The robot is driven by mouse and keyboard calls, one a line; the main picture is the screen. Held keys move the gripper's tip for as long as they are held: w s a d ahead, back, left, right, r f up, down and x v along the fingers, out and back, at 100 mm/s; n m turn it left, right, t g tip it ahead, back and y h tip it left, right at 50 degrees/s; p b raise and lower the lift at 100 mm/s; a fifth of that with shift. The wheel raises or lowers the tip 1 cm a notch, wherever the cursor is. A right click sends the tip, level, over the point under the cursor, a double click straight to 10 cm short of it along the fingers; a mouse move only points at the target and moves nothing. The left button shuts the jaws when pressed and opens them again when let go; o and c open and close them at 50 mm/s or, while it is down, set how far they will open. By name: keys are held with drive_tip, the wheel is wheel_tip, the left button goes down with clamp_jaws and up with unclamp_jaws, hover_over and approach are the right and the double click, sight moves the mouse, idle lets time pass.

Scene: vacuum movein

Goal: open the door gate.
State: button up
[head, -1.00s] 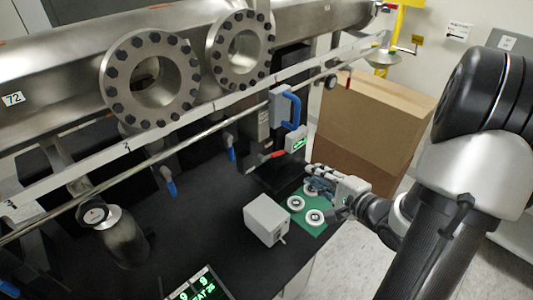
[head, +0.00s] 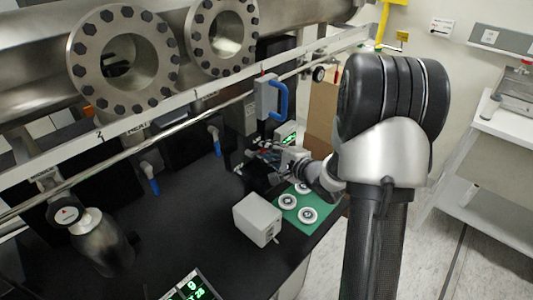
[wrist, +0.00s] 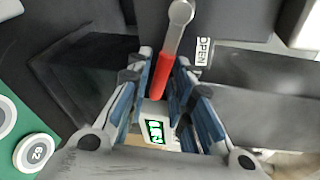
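A lever with a red grip (wrist: 163,75) and a metal arm shows in the wrist view, beside a white "OPEN" label (wrist: 203,52). My gripper (wrist: 162,64) is open, and the red grip lies between its blue-padded fingertips. I cannot tell whether either finger touches it. In the head view my gripper (head: 258,156) is at the valve unit below a blue handle (head: 283,100), and it largely hides the red lever there. A small box with a green display (head: 287,138) sits just behind my gripper; the display (wrist: 156,132) also shows between the fingers in the wrist view.
A green mat (head: 291,199) with several round white discs and a grey box (head: 257,219) lie on the black bench (head: 190,230), near my arm. A steel pipe with bolted flanges (head: 123,60) runs above. A cardboard box (head: 321,112) stands behind; a white shelf (head: 500,125) is at right.

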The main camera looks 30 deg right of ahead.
drive_tip(key=shift+w+a+f, duration=0.1)
drive_tip(key=shift+w+f, duration=0.05)
drive_tip(key=shift+w, duration=0.45)
drive_tip(key=shift+c, duration=0.6)
clamp_jaws()
